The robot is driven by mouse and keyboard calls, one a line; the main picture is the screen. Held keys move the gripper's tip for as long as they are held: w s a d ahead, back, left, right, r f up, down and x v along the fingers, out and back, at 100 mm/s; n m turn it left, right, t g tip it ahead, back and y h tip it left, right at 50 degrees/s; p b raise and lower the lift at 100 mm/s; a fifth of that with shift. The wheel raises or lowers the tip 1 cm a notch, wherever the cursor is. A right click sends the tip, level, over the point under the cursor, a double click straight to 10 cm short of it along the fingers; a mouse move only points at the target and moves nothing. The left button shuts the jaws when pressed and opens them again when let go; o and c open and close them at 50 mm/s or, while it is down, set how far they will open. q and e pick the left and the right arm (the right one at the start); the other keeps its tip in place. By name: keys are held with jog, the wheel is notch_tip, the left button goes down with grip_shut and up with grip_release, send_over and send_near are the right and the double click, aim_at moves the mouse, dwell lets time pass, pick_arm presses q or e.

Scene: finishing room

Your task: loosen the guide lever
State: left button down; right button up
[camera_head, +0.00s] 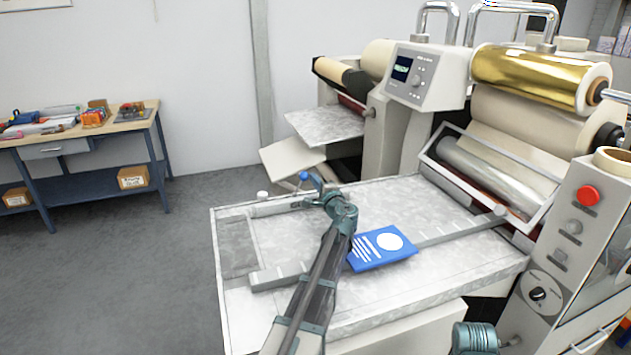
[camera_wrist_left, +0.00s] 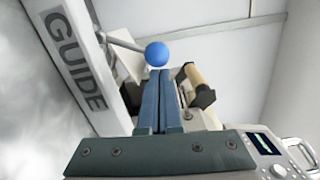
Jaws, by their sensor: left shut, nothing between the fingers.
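The guide lever is a thin metal rod with a blue ball knob (camera_head: 304,176), at the far edge of the feed table. In the left wrist view the blue ball (camera_wrist_left: 157,53) stands just past my fingertips, and its rod runs left to the rail marked GUIDE (camera_wrist_left: 72,58). My left gripper (camera_head: 318,181) is beside the knob; in the wrist view its fingers (camera_wrist_left: 159,74) are pressed together with nothing between them. The tips look very near or against the ball; I cannot tell if they touch. My right gripper is not seen.
The feed table (camera_head: 233,297) holds a blue printed sheet or booklet (camera_head: 381,247) beside my left arm. A workbench (camera_head: 110,127) stands far left, with clear floor between.

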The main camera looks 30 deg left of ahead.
aim_at(304, 176)
pick_arm(q)
jog(key=shift+s+a+r, duration=0.1)
jog(key=shift+r, duration=0.05)
jog(key=shift+s+a+r+n+p, duration=0.3)
jog(key=shift+n+p, duration=0.1)
jog(key=shift+n, duration=0.25)
jog(key=shift+s+a+r+n+p, duration=0.15)
jog(key=shift+s+r+n+p, duration=0.2)
jog(key=shift+n, duration=0.3)
jog(key=n, duration=0.1)
jog(key=s+a+n+p, duration=0.1)
jog(key=shift+s+a+r+n, duration=0.1)
jog(key=shift+s+r+n, duration=0.05)
jog(key=shift+r+n, duration=0.15)
jog(key=n, duration=0.1)
jog(key=s+a+n, duration=0.1)
jog(key=shift+s+a+r+n+p, duration=0.1)
jog(key=shift+s+r+n+p, duration=0.1)
jog(key=shift+n+p, duration=0.1)
jog(key=shift+s+a+f+n, duration=0.1)
jog(key=shift+s+a+n, duration=0.4)
jog(key=shift+n, duration=0.4)
jog(key=shift+s+a, duration=0.3)
jog(key=shift+s, duration=0.05)
jog(key=shift+s, duration=0.15)
